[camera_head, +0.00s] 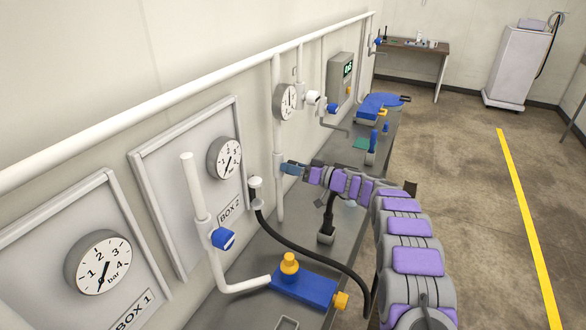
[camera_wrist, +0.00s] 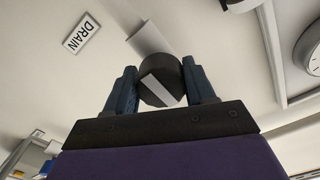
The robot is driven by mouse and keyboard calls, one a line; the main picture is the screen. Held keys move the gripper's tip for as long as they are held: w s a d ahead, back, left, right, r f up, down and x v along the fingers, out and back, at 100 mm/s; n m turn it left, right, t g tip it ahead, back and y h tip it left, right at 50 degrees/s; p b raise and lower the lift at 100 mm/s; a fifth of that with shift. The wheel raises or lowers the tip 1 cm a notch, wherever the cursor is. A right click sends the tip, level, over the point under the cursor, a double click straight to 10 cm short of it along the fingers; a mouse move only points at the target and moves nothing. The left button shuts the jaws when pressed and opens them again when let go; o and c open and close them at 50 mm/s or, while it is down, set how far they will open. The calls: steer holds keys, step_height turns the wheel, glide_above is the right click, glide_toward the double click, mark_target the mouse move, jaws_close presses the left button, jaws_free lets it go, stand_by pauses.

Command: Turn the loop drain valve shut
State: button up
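In the head view my gripper (camera_head: 291,168) is at the wall beside a white vertical pipe. The knob is not distinguishable there.
Gauge panels BOX 1 (camera_head: 75,255) and BOX 2 (camera_head: 190,180) line the wall at left. A blue-handled valve (camera_head: 222,238), a blue block (camera_head: 305,287) and a black hose (camera_head: 310,245) are near my arm over the grey bench.

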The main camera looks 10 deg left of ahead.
steer(key=c, duration=0.6)
steer(key=shift+o, duration=0.2)
steer(key=shift+m, duration=0.3)
steer(key=m, duration=0.3)
steer(key=shift+m, duration=0.3)
steer(key=m+p, duration=0.1)
steer(key=m, duration=0.1)
steer(key=shift+m, duration=0.4)
steer(key=m+p, duration=0.2)
steer(key=m, duration=0.4)
steer(key=shift+d, duration=0.1)
steer(key=shift+f+m+p, duration=0.2)
steer(key=shift+m+p, duration=0.7)
steer(key=shift+m, duration=1.6)
steer(key=shift+f, duration=0.1)
